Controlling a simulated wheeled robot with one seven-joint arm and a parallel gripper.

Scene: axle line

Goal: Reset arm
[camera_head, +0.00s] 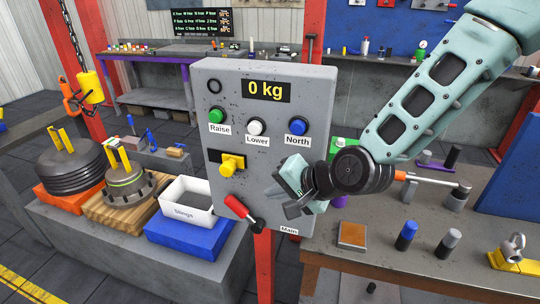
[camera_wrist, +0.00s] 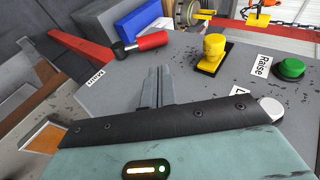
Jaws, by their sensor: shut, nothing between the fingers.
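My gripper (camera_head: 288,210) is in front of the lower right part of the grey control panel (camera_head: 228,95), with my arm coming in from the upper right. In the wrist view its two fingers (camera_wrist: 157,85) lie side by side, shut and empty, over the panel face. The red-handled main switch (camera_head: 240,209) is left of my gripper; it also shows in the wrist view (camera_wrist: 150,41). The yellow knob (camera_head: 232,164), green Raise button (camera_head: 216,116), white Lower button (camera_head: 256,127) and blue North button (camera_head: 298,127) are on the panel. Whether the fingers touch the panel cannot be told.
The panel display (camera_head: 266,91) reads 0 kg. Left of it are a stack of dark discs (camera_head: 72,172), a flanged part (camera_head: 128,188) and a white Slings bin (camera_head: 186,202). A workbench (camera_head: 400,245) with tools is at right. A hook (camera_head: 72,100) hangs from a chain at upper left.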

